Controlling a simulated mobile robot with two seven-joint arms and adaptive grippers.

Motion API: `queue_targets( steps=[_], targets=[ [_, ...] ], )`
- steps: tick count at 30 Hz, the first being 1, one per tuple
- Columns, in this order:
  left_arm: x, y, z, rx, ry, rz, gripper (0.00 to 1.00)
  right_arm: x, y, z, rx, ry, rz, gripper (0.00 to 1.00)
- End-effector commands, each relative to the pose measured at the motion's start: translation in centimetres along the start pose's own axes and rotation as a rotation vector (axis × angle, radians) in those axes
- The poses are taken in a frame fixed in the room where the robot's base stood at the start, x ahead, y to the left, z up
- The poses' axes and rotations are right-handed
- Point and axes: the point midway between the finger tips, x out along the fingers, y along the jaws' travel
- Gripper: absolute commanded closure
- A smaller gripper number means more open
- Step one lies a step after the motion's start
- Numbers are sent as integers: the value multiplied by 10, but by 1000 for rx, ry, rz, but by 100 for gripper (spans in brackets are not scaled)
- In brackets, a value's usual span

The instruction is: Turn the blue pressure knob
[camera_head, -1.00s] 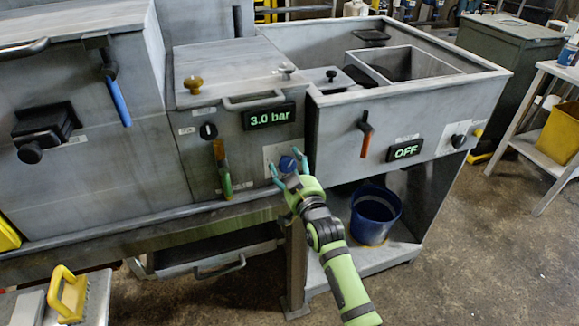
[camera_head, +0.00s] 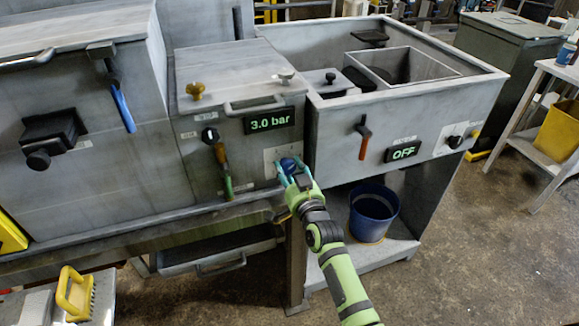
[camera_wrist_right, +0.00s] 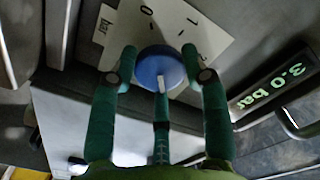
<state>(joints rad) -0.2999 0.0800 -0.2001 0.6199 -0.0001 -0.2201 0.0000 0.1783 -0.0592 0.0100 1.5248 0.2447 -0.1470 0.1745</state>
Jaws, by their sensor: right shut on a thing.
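The blue pressure knob (camera_head: 289,165) sits on a pale dial plate on the front of the grey machine, below a display (camera_head: 269,120) reading 3.0 bar. In the right wrist view the round knob (camera_wrist_right: 160,70) has a white pointer mark, and the dial plate (camera_wrist_right: 215,42) shows printed numbers. My right gripper (camera_head: 290,172) comes from below and is shut on the knob. In the wrist view its green fingers (camera_wrist_right: 160,75) stand on both sides of the knob, with a third behind or below it. My left gripper is not in view.
Left of the knob are a lever with orange and green parts (camera_head: 222,165) and a blue-handled lever (camera_head: 123,108). Right are an orange lever (camera_head: 364,140) and an OFF display (camera_head: 403,153). A blue bucket (camera_head: 373,212) stands on the shelf below.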

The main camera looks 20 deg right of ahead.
Motion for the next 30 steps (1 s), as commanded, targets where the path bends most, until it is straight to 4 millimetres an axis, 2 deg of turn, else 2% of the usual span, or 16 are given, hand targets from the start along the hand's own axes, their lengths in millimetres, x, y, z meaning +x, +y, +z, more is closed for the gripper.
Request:
queue_targets(
  steps=[1, 5, 6, 7, 16, 20, 23, 30],
  targets=[
    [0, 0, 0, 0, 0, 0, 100, 2, -2, -10, -2, 23, -6, 86],
    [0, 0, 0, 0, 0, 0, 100, 2, -3, -11, -4, 26, -6, 86],
    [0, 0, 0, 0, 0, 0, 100, 2, -3, -11, -4, 26, -6, 41],
    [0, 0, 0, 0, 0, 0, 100, 2, -3, -11, -5, 26, -6, 31],
    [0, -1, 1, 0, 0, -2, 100, 1, -1, -6, -6, 15, -3, 31],
    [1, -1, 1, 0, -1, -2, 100, -7, 0, -4, -6, 13, -2, 31],
    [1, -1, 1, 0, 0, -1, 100, -21, 0, -3, -6, 11, -2, 31],
    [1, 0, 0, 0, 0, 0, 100, -73, 0, -4, -6, 13, -2, 31]
  ],
)
